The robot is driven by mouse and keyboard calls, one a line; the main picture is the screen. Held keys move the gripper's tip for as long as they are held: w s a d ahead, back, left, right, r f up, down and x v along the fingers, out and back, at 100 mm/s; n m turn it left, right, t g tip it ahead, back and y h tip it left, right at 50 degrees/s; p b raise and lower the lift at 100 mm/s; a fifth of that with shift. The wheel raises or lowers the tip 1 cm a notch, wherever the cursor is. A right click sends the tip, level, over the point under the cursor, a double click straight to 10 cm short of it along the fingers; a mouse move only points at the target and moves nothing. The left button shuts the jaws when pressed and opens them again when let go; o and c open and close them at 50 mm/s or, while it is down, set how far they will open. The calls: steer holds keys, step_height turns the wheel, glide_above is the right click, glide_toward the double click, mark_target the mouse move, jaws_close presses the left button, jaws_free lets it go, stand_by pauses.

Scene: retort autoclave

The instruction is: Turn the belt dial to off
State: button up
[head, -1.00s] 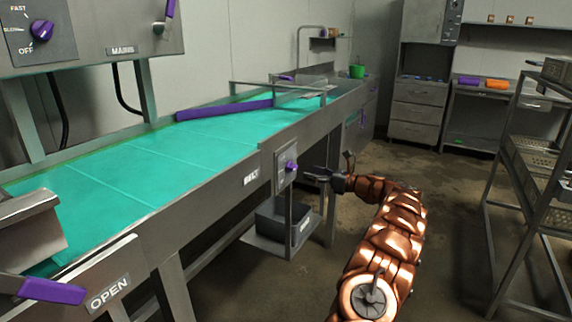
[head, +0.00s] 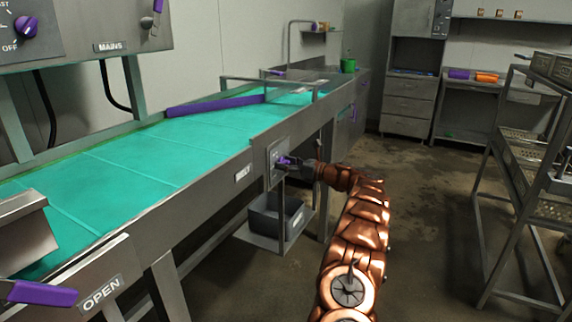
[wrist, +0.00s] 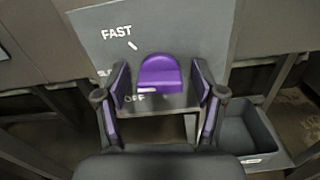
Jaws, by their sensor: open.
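The belt dial is a purple knob (wrist: 160,74) on a grey plate (wrist: 105,30) at the side of the conveyor. In the wrist view FAST is printed at its upper left and OFF below left; a label between them is mostly hidden by a finger. A pale mark shows at the knob's lower edge, near OFF; I cannot tell its setting surely. My gripper (wrist: 162,92) is open, with one finger on each side of the knob. Gaps still show between fingers and knob. In the head view my gripper (head: 292,162) is at the plate and partly hides the dial.
The green conveyor belt (head: 130,165) runs beside the dial, with a BELT label (head: 243,173) left of the plate. A grey bin (head: 276,216) sits on a low shelf below. A wire rack (head: 520,165) stands right. Open floor (head: 425,200) lies between.

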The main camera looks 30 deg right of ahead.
steer(key=c, duration=1.1)
steer(key=shift+c, duration=0.2)
steer(key=shift+f, duration=0.1)
steer(key=n+b, duration=0.2)
steer(key=n, duration=0.1)
steer(key=shift+f+n+b, duration=0.1)
steer(key=shift+n+b, duration=0.2)
steer(key=shift+n, duration=0.1)
steer(key=n+b, duration=0.2)
steer(key=n, duration=0.2)
steer(key=shift+b, duration=0.3)
steer(key=shift+n+b, duration=0.65)
steer(key=shift+n, duration=0.45)
steer(key=shift+r, duration=0.2)
steer(key=o, duration=1.1)
